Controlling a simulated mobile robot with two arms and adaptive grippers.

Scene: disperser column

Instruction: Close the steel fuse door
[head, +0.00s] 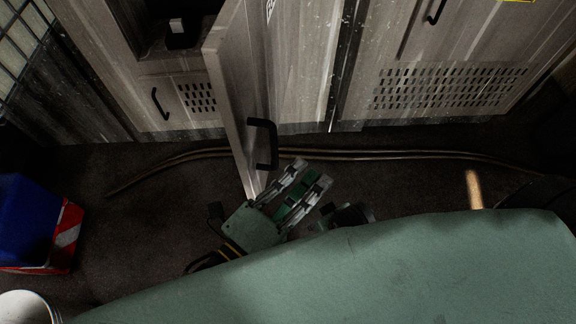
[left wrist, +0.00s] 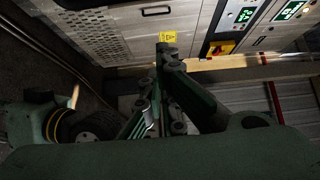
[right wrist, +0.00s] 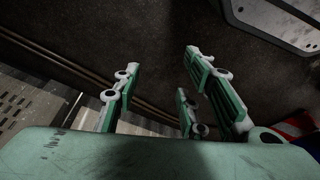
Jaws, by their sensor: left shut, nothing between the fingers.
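The steel fuse door (head: 238,90) stands swung out from the grey cabinet in the head view, its edge pointing toward me. It has a black handle (head: 263,145) on its right-hand face. The compartment (head: 172,30) behind it shows open. My right gripper (right wrist: 162,60) is open and empty over the dark floor.
Cables (head: 400,154) run along the floor before the cabinets. A blue and red-white bin (head: 30,225) stands at the left, with a white container (head: 27,308) below it. Vented panels (head: 450,90) are at the right. The left wrist view shows lit displays (left wrist: 245,14).

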